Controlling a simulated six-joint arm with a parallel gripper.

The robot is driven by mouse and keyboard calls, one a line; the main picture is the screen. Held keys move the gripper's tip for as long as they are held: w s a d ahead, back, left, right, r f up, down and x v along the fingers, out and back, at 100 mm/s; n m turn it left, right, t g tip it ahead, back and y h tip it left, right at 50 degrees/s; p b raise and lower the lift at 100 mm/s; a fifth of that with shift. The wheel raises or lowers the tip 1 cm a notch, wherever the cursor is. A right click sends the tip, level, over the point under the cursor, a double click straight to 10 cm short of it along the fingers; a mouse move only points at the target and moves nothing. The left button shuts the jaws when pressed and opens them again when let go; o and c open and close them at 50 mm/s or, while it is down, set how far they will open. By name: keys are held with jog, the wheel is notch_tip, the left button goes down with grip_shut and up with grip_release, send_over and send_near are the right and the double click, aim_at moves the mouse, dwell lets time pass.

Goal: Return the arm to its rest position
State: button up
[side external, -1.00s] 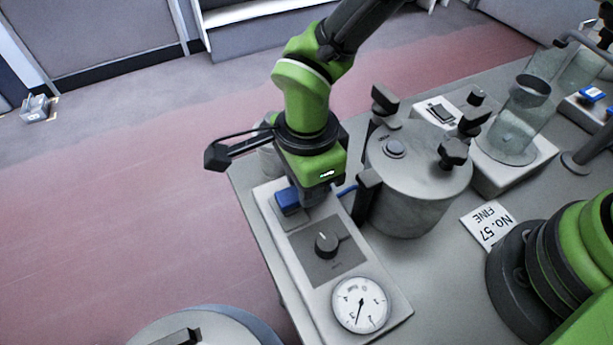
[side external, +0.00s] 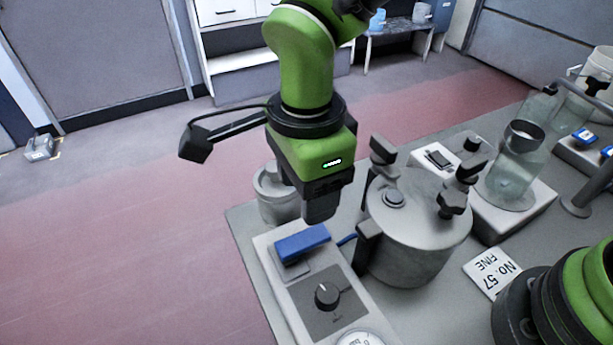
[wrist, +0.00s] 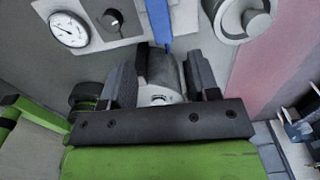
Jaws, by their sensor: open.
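My gripper (side external: 320,208) hangs above the blue lever (side external: 302,243) of the control box (side external: 270,290), with a gap between them. In the wrist view my gripper (wrist: 162,75) shows two dark fingers spread apart with nothing held. The blue lever (wrist: 158,22) appears beyond them, in line with the gap. The metal pot (side external: 415,240) stands right of the gripper in the side view; part of it (wrist: 162,70) shows between the fingers in the wrist view, apparently behind them.
The box carries a black knob (side external: 326,296) and a gauge (wrist: 68,29). A round lidded container (side external: 274,195) stands behind the gripper. Glass vessels (side external: 515,165) and a "No. 57 FINE" card (side external: 492,271) lie to the right. The red floor strip (side external: 120,250) on the left is clear.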

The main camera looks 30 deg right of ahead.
jog(key=shift+r, duration=0.55)
jog(key=s+d+r+n+t+y, duration=0.25)
jog(key=d+r+n, duration=0.35)
jog(key=d+r, duration=0.65)
jog(key=s+d+r+n+t, duration=0.3)
jog(key=s+d+n+t, duration=0.1)
jog(key=s+d+n, duration=0.4)
jog(key=shift+s+d+t, duration=0.35)
jog(key=shift+s+d, duration=0.2)
jog(key=shift+s, duration=0.45)
